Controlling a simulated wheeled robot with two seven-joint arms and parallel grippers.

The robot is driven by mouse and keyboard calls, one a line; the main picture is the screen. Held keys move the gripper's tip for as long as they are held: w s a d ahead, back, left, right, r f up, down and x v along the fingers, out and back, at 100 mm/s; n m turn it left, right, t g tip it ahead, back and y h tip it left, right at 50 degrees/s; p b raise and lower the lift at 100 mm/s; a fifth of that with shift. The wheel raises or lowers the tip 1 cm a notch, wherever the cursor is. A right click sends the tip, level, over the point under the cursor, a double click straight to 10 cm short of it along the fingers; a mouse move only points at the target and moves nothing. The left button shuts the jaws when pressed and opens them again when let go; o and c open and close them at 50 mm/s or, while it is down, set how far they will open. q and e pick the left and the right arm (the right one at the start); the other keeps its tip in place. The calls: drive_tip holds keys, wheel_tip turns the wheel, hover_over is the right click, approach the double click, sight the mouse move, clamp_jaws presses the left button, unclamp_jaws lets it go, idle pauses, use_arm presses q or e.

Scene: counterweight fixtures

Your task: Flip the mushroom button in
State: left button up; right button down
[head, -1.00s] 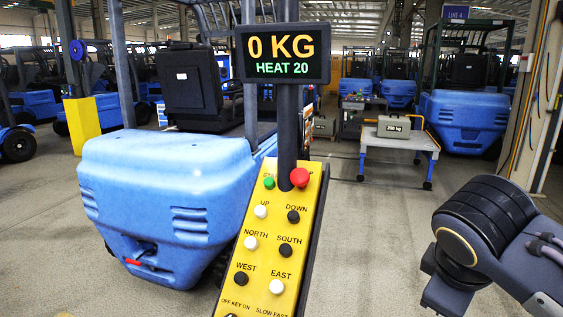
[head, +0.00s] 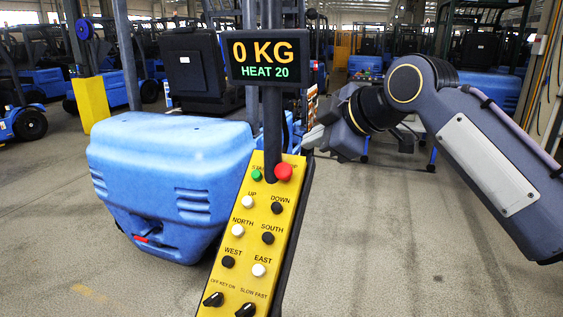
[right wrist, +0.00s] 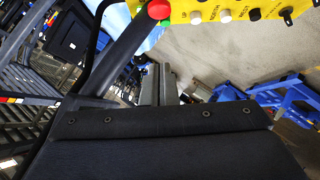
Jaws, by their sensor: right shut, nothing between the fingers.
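The red mushroom button (head: 283,171) sits at the top right of the yellow control panel (head: 243,205), beside the green start button (head: 257,175). It also shows at the top of the right wrist view (right wrist: 158,10). My right gripper (head: 308,140) is just right of and slightly above the button in the head view, apart from it in the picture. In the right wrist view its fingers (right wrist: 158,85) are together and empty, below the button. How far the button is pressed cannot be told. My left gripper is not in view.
A dark post with a display (head: 265,58) reading 0 KG, HEAT 20 rises beside the button. A blue forklift (head: 165,180) stands left behind the panel. Other buttons and two black switches (head: 213,299) are on the panel. The floor right of it is clear.

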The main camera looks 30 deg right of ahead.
drive_tip(key=shift+f, duration=0.1)
drive_tip(key=p, duration=0.2)
hover_over(285, 169)
drive_tip(key=s+a, duration=0.3)
wheel_tip(285, 169, down, 6)
drive_tip(key=shift+w+d+f, duration=0.25)
drive_tip(key=shift+d+f, duration=0.4)
drive_tip(key=shift+f, duration=0.05)
drive_tip(key=shift+w+d+f, duration=0.2)
drive_tip(key=shift+d+f, duration=0.4)
drive_tip(key=shift+f, duration=0.05)
drive_tip(key=shift+w+d+f+b, duration=0.15)
drive_tip(key=shift+d+f+b, duration=0.15)
drive_tip(key=shift+f+b, duration=0.6)
drive_tip(key=shift+w+d, duration=0.15)
drive_tip(key=shift+r, duration=0.15)
